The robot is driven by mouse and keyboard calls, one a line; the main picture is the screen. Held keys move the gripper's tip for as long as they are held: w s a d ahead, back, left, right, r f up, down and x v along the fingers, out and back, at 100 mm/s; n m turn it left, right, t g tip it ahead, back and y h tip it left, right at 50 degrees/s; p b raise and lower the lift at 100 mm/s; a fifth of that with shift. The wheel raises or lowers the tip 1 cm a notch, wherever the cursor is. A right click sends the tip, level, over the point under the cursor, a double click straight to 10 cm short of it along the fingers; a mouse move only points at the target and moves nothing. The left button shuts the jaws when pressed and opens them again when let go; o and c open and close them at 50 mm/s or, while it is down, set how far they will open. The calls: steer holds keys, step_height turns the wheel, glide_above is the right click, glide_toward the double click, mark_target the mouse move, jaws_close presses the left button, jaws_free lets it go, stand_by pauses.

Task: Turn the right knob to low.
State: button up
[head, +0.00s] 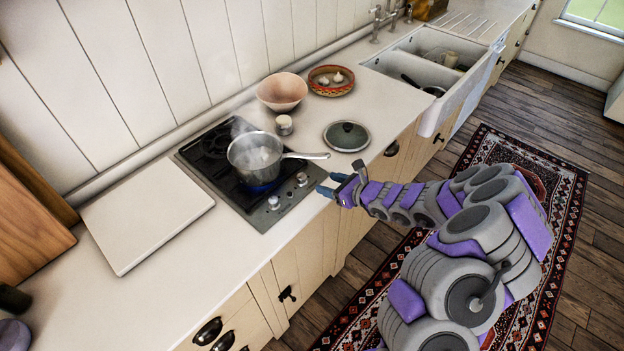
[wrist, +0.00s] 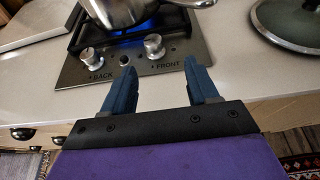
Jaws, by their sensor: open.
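The right knob (wrist: 154,46) is a silver knob marked FRONT on the stove's steel front panel, and it also shows in the head view (head: 302,179). The left knob (wrist: 89,56), marked BACK, sits beside it. My gripper (wrist: 159,68) is open and empty, with its blue fingers apart and pointing toward the right knob. In the head view my gripper (head: 329,184) is just right of the knob, apart from it, near the counter's front edge. A blue flame (wrist: 128,34) burns under the steaming pot (head: 255,155).
The pot's handle (head: 307,156) reaches right over the counter, just behind the right knob. A glass lid (head: 346,136) lies to the right. A white board (head: 147,215) lies left of the stove (head: 205,150). Bowls (head: 282,92) stand farther back.

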mark_target(304, 178)
steer(key=w+a+f, duration=0.1)
steer(key=a, duration=0.1)
steer(key=w+a+f, duration=0.1)
steer(key=a, duration=0.2)
steer(key=w+a, duration=0.1)
steer(key=a, duration=0.1)
steer(key=shift+w+a+f+b, duration=0.1)
steer(key=shift+a+f+b, duration=0.3)
steer(key=shift+w+a+f, duration=0.1)
steer(key=shift+w+f, duration=0.1)
steer(key=shift+w, duration=0.1)
steer(key=shift+w+d, duration=0.2)
steer(key=shift+w, duration=0.05)
steer(key=shift+w+d, duration=0.2)
steer(key=shift+d, duration=0.25)
steer(key=shift+a, duration=0.6)
steer(key=shift+a+f, duration=0.15)
steer(key=shift+a, duration=0.4)
steer(key=c, duration=0.3)
steer(key=shift+c, duration=0.7)
steer(key=shift+d, duration=0.75)
steer(key=c, duration=0.5)
steer(key=shift+c, duration=0.5)
steer(key=shift+a, duration=0.15)
